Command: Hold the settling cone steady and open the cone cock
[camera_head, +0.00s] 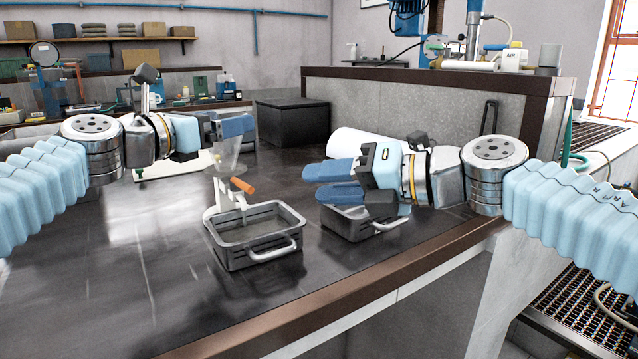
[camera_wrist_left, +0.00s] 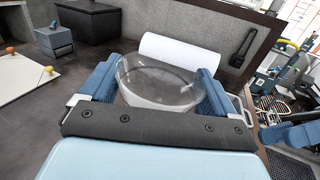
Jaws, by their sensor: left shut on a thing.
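The settling cone (camera_head: 226,158) is a clear, open-topped vessel. My left gripper (camera_head: 232,126) is shut on it near its rim. In the left wrist view, the cone (camera_wrist_left: 157,88) sits between the two blue fingers of that gripper (camera_wrist_left: 155,92). The cone's lower end is at a white stand (camera_head: 212,200). The cone cock shows an orange handle (camera_head: 242,186) below the cone, above a grey tray (camera_head: 258,248). My right gripper (camera_head: 318,182) is to the right of the handle, apart from it. Its two blue fingers look parted, with nothing between them.
A second grey tray (camera_head: 345,226) stands below my right gripper. A white roll (camera_head: 355,144) lies behind it. A black box (camera_head: 292,122) stands farther back on the dark bench. The bench's brown front edge (camera_head: 330,296) runs nearby. The bench at front left is clear.

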